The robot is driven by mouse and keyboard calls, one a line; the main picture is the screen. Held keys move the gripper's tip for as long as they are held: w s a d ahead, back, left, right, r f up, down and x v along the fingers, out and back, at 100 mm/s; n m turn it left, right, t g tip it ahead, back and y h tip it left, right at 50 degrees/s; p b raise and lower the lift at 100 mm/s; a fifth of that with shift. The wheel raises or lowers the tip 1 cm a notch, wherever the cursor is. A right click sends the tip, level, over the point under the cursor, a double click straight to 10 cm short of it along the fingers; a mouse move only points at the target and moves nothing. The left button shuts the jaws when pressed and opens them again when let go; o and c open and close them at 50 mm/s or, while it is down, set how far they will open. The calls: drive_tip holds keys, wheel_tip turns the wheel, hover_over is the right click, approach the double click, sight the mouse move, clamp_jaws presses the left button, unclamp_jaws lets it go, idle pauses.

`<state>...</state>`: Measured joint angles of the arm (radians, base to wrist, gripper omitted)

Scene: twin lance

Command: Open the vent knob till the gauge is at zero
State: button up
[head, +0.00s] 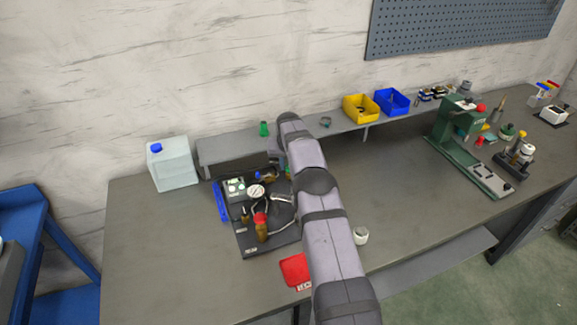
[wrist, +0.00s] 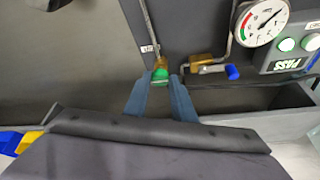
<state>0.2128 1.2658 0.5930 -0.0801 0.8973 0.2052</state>
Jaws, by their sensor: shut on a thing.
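A green knob (wrist: 160,74) on a brass valve body (wrist: 160,63) sits at the end of a thin metal pipe on the dark panel in the wrist view. My gripper (wrist: 161,82) is shut on this knob, with one blue finger on each side. The round white gauge (wrist: 262,21) stands to the right of the knob; its needle points to the upper right, and its exact reading is too small to tell. The gauge also shows in the head view (head: 256,191) on the dark test rig (head: 246,240). My arm hides the gripper in the head view.
A brass valve with a blue handle (wrist: 232,72) lies right of the knob, near the PASS box (wrist: 295,55). In the head view, a red-topped brass part (head: 261,228) stands on the rig. A white jug (head: 172,165) and shelf bins (head: 360,108) are nearby.

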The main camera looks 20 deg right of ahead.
drive_tip(key=o, duration=1)
drive_tip(key=shift+r, duration=0.1)
drive_tip(key=shift+b+v, duration=1.5)
drive_tip(key=shift+v, duration=2.1)
drive_tip(key=shift+s+a, duration=0.1)
drive_tip(key=s+a+r+n+g+y, duration=0.1)
drive_tip(key=s+a, duration=0.4)
drive_tip(key=s, duration=0.3)
drive_tip(key=s+a+r+n+g, duration=0.1)
drive_tip(key=s+a, duration=0.3)
drive_tip(key=s, duration=0.4)
drive_tip(key=s+a+f, duration=0.1)
drive_tip(key=s+a, duration=0.1)
drive_tip(key=s, duration=0.6)
drive_tip(key=s+a+f+n+g, duration=0.1)
drive_tip(key=s+a+f, duration=0.1)
drive_tip(key=s, duration=0.7)
drive_tip(key=s+a+f+n+g, duration=0.1)
drive_tip(key=s+a, duration=0.1)
drive_tip(key=s, duration=0.7)
drive_tip(key=shift+s+f+y, duration=0.2)
drive_tip(key=shift+f+y, duration=0.1)
drive_tip(key=shift+f, duration=0.1)
